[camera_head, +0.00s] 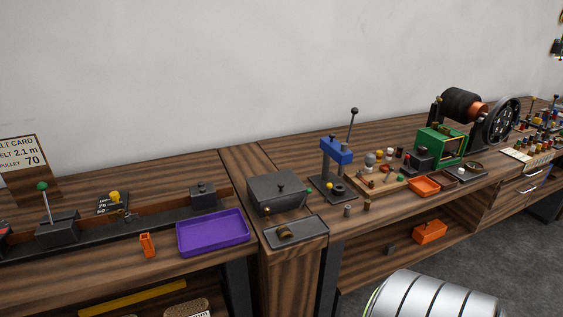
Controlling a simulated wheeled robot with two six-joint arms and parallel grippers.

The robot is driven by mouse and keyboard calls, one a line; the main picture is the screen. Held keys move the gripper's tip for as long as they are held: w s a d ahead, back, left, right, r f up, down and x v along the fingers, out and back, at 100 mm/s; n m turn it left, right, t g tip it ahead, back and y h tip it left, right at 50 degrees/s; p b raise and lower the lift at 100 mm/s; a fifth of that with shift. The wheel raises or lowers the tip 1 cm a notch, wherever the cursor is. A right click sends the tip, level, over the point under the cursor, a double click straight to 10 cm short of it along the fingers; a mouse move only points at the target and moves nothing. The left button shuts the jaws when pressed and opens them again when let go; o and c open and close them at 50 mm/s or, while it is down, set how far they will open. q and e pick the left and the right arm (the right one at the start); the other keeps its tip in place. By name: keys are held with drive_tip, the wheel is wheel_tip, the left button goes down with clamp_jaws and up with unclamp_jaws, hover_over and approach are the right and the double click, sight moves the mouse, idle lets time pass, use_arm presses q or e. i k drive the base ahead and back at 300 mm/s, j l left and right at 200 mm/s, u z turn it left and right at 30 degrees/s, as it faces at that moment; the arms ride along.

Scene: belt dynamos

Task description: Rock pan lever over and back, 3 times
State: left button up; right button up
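A dark grey lidded box (281,193) stands on the narrow wooden bench section in the middle. A small lever with a green knob (306,191) leans at its right front corner. A shallow grey pan (312,231) lies in front of the box with a small dark and brassy piece in it. A larger upright lever with a green knob (43,187) rises from a dark block (58,230) at the far left. I cannot tell for sure which is the pan lever. Neither of my grippers is in view.
A purple tray (213,233) and an orange cup (147,245) sit on the left bench. A blue press (337,151) with a tall black-knobbed lever stands right of the box. A silver banded cylinder (435,297) fills the bottom right foreground. Bare wood shows behind the press.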

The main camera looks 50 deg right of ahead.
sight(308, 190)
drive_tip(key=k+l+u, duration=0.1)
drive_tip(key=l, duration=0.35)
drive_tip(key=k+l+u, duration=0.1)
drive_tip(key=l, duration=0.35)
drive_tip(key=k+l+u, duration=0.15)
drive_tip(key=l, duration=0.25)
drive_tip(key=k+l+u, duration=0.1)
drive_tip(key=k+l, duration=0.2)
drive_tip(key=k+l+u, duration=0.1)
drive_tip(key=l, duration=0.4)
drive_tip(key=k, duration=0.1)
